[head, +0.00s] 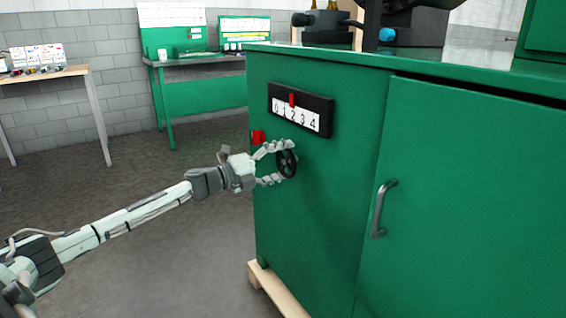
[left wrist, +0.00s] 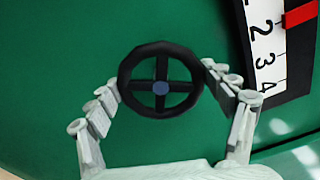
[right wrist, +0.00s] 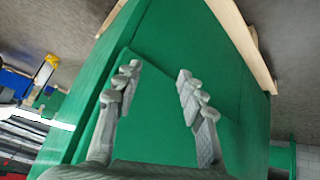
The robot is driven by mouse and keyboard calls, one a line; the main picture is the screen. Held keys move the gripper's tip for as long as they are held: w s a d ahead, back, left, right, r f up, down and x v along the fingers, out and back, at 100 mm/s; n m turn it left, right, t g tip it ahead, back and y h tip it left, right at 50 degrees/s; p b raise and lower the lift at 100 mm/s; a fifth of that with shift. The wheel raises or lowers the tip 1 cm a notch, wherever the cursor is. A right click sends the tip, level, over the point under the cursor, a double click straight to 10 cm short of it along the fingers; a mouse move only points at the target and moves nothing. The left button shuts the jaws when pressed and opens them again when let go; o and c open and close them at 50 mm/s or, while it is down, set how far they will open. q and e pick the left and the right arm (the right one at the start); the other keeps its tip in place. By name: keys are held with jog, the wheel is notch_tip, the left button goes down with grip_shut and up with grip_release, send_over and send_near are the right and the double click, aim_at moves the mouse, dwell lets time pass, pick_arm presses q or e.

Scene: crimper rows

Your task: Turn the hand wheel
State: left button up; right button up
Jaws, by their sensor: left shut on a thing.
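The black hand wheel (head: 287,163) with several spokes sits on the green cabinet's front, below the scale. My left gripper (head: 280,164) is shut on its rim, with a finger on either side; the left wrist view shows the wheel (left wrist: 161,52) and its blue-grey hub between the fingers (left wrist: 160,88). The black-framed scale (head: 301,120) reads 0 to 4. Its red pointer (head: 292,100) stands near the 2. My right gripper (right wrist: 159,88) is open and empty, facing a green surface in the right wrist view; it is out of the head view.
The green cabinet (head: 330,200) has a door with a grey handle (head: 380,208) to the right. A small red part (head: 258,137) is close to the left fingers. Green workbenches (head: 165,100) and a wooden table (head: 45,75) stand behind. The floor on the left is open.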

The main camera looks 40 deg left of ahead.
pick_arm(q)
jog(key=o, duration=1.1)
jog(key=shift+s, duration=0.1)
jog(key=shift+v, duration=5.9)
